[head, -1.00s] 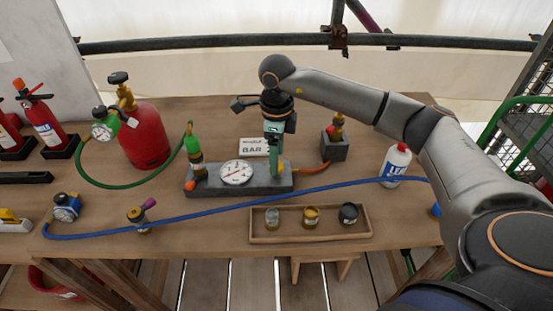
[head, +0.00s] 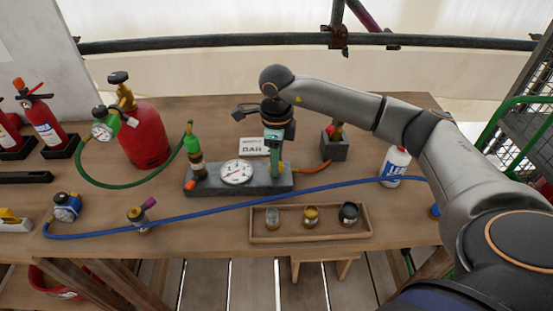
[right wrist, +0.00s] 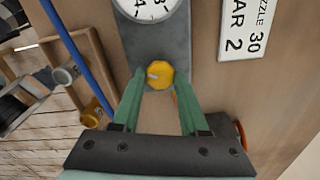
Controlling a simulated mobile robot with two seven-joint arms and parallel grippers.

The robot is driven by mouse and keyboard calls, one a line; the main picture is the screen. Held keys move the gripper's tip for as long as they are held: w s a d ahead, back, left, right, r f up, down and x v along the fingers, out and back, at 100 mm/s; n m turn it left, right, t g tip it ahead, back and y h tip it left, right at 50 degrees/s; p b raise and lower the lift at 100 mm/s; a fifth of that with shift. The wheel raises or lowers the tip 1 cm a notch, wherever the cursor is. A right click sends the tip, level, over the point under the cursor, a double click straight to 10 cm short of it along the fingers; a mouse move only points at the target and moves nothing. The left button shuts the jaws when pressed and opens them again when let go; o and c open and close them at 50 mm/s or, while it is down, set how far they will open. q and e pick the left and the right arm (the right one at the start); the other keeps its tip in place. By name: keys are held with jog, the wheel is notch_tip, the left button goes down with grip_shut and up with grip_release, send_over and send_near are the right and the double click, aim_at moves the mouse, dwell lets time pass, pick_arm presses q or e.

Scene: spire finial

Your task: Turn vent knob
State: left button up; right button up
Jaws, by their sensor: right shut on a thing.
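The vent knob is a small yellow knob (right wrist: 160,75) on the grey block (head: 215,184), beside the white round gauge (head: 236,172). In the right wrist view the two green fingers of my right gripper (right wrist: 160,79) stand on either side of the knob and are shut on it. In the head view my right gripper (head: 276,166) points down at the right part of the block and mostly hides the knob. The gauge also shows at the top of the right wrist view (right wrist: 150,8), partly cut off. My left gripper is not in view.
A white lettered plate (head: 253,146) lies behind the block. A blue hose (head: 240,207) runs in front of it, and a wooden tray (head: 262,238) holds three small jars. A red cylinder (head: 146,140) stands left, a white bottle (head: 394,166) right.

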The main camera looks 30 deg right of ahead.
grip_shut()
jog(key=shift+m, duration=0.3)
jog(key=m+p, duration=0.1)
jog(key=m, duration=0.5)
jog(key=m+p, duration=0.1)
jog(key=m, duration=0.4)
jog(key=shift+m, duration=0.4)
jog(key=shift+w, duration=0.1)
jog(key=o, duration=0.9)
grip_release()
